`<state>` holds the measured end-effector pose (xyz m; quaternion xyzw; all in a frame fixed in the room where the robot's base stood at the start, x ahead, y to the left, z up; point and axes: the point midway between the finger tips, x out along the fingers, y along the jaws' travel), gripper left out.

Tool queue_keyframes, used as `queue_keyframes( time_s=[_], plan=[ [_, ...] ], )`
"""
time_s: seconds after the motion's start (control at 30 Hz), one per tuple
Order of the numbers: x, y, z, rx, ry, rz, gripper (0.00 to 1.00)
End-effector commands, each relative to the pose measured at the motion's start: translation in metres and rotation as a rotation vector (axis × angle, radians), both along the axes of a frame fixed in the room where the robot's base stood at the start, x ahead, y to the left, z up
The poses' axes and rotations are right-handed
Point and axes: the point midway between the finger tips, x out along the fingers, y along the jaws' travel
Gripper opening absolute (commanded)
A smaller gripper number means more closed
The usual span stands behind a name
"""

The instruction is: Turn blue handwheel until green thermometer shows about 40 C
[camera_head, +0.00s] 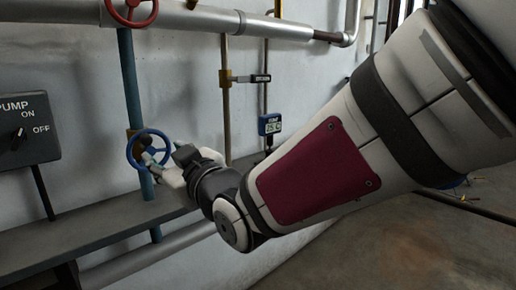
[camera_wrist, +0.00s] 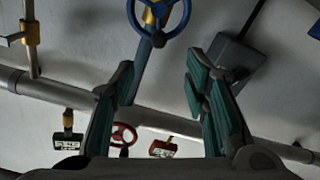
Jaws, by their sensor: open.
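The blue handwheel (camera_head: 129,148) is on a vertical blue pipe at the left of the head view. It also shows at the top of the wrist view (camera_wrist: 133,22), partly cut off by the frame edge. My gripper (camera_head: 152,162) is open with its fingertips close to the wheel; contact cannot be told from the head view. In the wrist view my open fingers (camera_wrist: 158,80) have nothing between them, and the wheel lies above their tips. I cannot identify the green thermometer surely; a dark-framed display (camera_wrist: 67,141) at lower left is too small to read.
A red handwheel (camera_head: 129,22) is on the upper pipe (camera_head: 215,22). A pump switch box (camera_head: 26,130) is at left. A blue-framed display (camera_head: 270,124) seems to read 25 C. A red-framed display (camera_wrist: 162,149) shows low in the wrist view. A grey ledge (camera_head: 90,222) runs below.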

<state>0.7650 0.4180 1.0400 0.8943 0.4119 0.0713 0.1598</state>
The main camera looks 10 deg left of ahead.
Motion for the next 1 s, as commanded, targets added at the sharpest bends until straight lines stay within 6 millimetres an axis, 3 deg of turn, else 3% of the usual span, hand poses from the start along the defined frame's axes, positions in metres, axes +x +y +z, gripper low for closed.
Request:
queue_keyframes(
  time_s=[0.17,0.7,1.0],
  plan=[
    [0.008,0.012,0.0,0.006,-0.002,0.004,0.42],
    [0.073,0.087,0.0,0.005,-0.001,0.003,0.42],
    [0.089,0.104,0.001,0.004,-0.003,0.001,0.42]
  ],
)
